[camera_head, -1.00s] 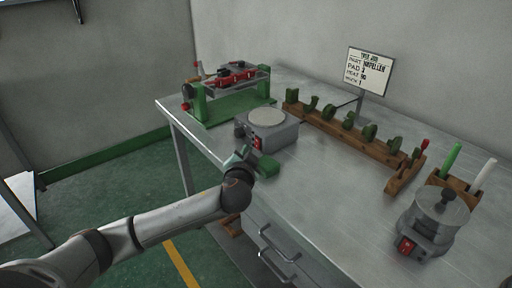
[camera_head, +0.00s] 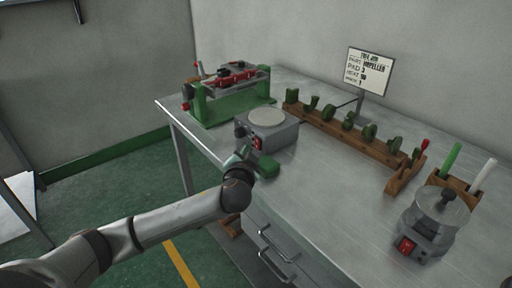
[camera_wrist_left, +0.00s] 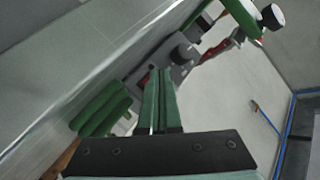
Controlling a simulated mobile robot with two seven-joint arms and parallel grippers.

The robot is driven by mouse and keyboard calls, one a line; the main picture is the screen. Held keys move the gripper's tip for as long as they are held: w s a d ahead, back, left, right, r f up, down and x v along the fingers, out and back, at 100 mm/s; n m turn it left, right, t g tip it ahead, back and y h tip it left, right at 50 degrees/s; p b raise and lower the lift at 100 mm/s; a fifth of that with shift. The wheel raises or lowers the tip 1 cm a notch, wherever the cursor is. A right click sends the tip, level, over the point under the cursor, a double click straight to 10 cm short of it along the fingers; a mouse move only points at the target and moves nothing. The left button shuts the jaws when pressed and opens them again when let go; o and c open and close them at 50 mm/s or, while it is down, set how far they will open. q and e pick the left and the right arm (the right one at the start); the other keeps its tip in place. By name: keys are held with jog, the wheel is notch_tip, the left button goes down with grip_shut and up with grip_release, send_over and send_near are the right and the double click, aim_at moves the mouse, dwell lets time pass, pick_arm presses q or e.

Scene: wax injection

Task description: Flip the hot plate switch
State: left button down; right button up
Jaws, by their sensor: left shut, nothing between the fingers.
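The hot plate (camera_head: 280,135) is a grey box with a round pale top on the table's near left part. Its red switch (camera_head: 257,142) is on the front face. My left gripper (camera_head: 246,151) is shut and empty, just in front of that face and close to the switch. Whether it touches the switch cannot be told. In the left wrist view, the green fingers (camera_wrist_left: 160,72) lie together and point at a grey body with dark knobs (camera_wrist_left: 182,54), apparently the hot plate. The switch's position is unclear. My right gripper is not in view.
A green-framed press (camera_head: 230,105) stands behind the hot plate. A wooden rack (camera_head: 350,137) of green pieces runs to its right. A grey pot (camera_head: 432,222) with its own red switch stands at the right. The table's front middle is clear.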

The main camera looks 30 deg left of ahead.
pick_arm(q)
jog(key=shift+w, duration=0.1)
dwell(0.4)
jog(key=shift+w+d, duration=0.2)
jog(key=shift+w, duration=0.05)
jog(key=shift+w+d, duration=0.1)
jog(key=shift+w, duration=0.25)
dwell(0.6)
jog(key=shift+f, duration=0.1)
jog(key=shift+s, duration=0.15)
jog(key=shift+s+a, duration=0.2)
jog(key=shift+s, duration=0.15)
jog(key=shift+s+a, duration=0.1)
jog(key=shift+s, duration=0.1)
